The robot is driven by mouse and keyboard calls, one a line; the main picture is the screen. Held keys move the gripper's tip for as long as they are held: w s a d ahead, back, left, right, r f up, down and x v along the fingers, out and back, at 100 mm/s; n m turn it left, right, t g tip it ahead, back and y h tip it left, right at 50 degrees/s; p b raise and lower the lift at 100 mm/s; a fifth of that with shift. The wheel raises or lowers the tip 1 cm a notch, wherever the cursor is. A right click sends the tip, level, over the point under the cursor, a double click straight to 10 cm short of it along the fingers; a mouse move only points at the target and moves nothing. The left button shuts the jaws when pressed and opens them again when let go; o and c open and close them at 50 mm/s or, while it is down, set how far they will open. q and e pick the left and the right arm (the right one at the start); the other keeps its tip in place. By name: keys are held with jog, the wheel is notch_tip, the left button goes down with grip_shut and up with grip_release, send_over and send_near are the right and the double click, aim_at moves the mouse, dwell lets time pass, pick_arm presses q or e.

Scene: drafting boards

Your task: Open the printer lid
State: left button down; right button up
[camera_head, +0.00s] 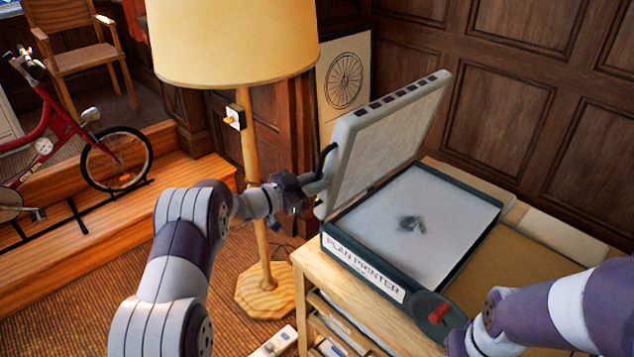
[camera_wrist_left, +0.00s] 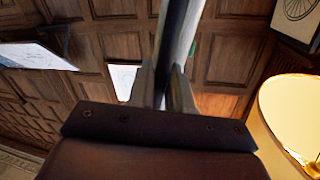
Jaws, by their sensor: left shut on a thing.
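The plan printer (camera_head: 363,270) is a dark green flatbed unit with a white label on its front and a pale glass bed (camera_head: 430,215). A dark smudge shows on the bed. Its pale grey lid (camera_head: 390,130) stands raised at a steep tilt, with the bed uncovered. My left gripper (camera_head: 322,182) is at the lid's lower left edge and is shut on it. In the left wrist view the lid's edge (camera_wrist_left: 182,40) runs between the two fingers. My right arm comes in at the lower right, but its fingers do not show.
The printer stands on a wooden cabinet (camera_head: 300,300) with open shelves. A floor lamp (camera_head: 235,40) with a cream shade stands close behind my left arm. A red bicycle (camera_head: 60,125) is at the left. Panelled walls are behind.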

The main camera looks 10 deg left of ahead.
pick_arm(q)
jog(key=c, duration=1.2)
grip_release()
jog(key=shift+c, duration=0.2)
jog(key=b+v, duration=0.2)
jog(key=v, duration=1)
jog(key=shift+s+a, duration=0.2)
jog(key=shift+a, duration=0.1)
